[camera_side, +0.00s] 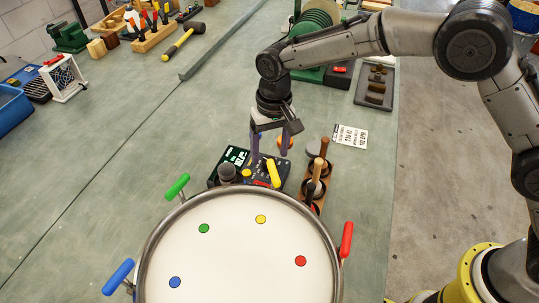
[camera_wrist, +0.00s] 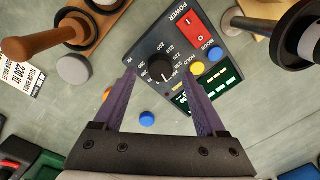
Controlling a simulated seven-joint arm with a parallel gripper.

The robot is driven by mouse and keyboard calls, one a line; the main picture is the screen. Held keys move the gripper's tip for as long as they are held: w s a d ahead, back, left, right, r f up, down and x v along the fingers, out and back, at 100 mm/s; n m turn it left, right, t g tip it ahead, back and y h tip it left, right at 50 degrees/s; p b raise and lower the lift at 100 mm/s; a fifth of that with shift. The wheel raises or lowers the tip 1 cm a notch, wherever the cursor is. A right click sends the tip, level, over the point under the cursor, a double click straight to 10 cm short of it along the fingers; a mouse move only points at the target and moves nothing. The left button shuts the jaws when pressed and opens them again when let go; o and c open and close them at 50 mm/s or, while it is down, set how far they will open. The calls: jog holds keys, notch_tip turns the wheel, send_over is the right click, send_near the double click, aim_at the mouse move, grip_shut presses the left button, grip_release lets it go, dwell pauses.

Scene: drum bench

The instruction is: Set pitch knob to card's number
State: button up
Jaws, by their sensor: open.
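The black pitch knob (camera_wrist: 158,68) sits on a dark tuner box (camera_wrist: 180,38), with small numbers printed around it. Its white pointer line aims down and slightly right in the wrist view. My gripper (camera_wrist: 158,77) is open, its purple fingers on either side of the knob; I cannot tell whether they touch it. In the side view my gripper (camera_side: 269,153) is over the box (camera_side: 232,158), and the knob is hard to make out there. The white card (camera_side: 350,135) lies on the bench to the right. In the wrist view the card (camera_wrist: 20,80) is partly cut off; its number looks like 220 HZ.
The box carries a red power switch (camera_wrist: 194,24), a blue button (camera_wrist: 215,54), a yellow button (camera_wrist: 197,68) and a green-lit display (camera_wrist: 222,92). A drum (camera_side: 240,250) with coloured handles stands close in front. A wooden rack (camera_side: 313,190) holding handled tools stands right of the box.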

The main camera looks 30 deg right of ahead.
jog(key=shift+f, duration=1.1)
grip_shut()
